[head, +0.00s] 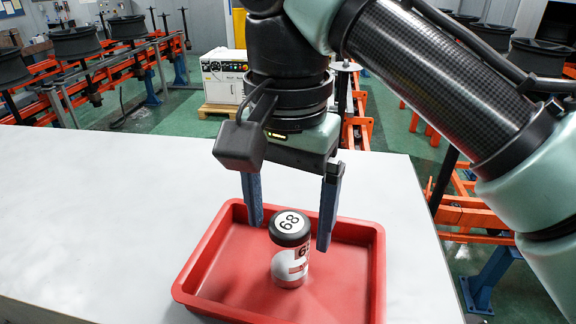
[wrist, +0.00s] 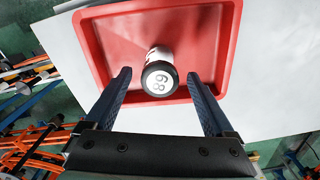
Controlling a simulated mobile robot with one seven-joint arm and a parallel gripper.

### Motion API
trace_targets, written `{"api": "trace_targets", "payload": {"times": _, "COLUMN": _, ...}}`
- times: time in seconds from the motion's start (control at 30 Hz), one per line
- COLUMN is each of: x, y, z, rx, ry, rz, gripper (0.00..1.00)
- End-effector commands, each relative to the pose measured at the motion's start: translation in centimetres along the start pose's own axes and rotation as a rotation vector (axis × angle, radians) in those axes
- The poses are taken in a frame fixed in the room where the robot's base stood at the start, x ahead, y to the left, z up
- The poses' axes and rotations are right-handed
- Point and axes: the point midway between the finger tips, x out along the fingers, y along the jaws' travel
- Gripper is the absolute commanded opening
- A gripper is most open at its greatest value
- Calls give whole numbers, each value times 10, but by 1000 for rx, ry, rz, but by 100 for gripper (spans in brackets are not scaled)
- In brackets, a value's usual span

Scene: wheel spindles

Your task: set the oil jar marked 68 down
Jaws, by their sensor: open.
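The oil jar marked 68 (head: 290,258) stands upright in the red tray (head: 205,250). It has a black lid with a white disc reading 68 and a pale body with red markings. My gripper (head: 288,225) is open above the tray, one blue finger to each side of the jar's lid in the head view. In the wrist view the jar (wrist: 160,75) shows beyond and between the open fingers of my gripper (wrist: 157,85), with a gap on both sides. The jar's underside is hidden.
The red tray, with raised walls, rests on a white table (head: 90,195); the tabletop to its left is clear. Behind the table are orange racks (head: 110,65) with dark wheels and a white cabinet (head: 224,75) on a pallet.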

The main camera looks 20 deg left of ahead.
Motion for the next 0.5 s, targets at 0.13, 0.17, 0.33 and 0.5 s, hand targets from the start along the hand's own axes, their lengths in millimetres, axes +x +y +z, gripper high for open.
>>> {"api": "trace_targets", "payload": {"times": 0.13, "x": -29, "y": 0, "z": 0, "rx": 2, "ry": 5, "rz": 1, "gripper": 88}}
{"api": "trace_targets", "payload": {"times": 0.17, "x": -34, "y": 0, "z": -1, "rx": 2, "ry": 5, "rz": 2, "gripper": 88}}
{"api": "trace_targets", "payload": {"times": 0.33, "x": -61, "y": 0, "z": 0, "rx": 2, "ry": 2, "rz": 1, "gripper": 88}}
{"api": "trace_targets", "payload": {"times": 0.5, "x": -76, "y": 0, "z": 0, "rx": 1, "ry": 1, "rz": 1, "gripper": 88}}
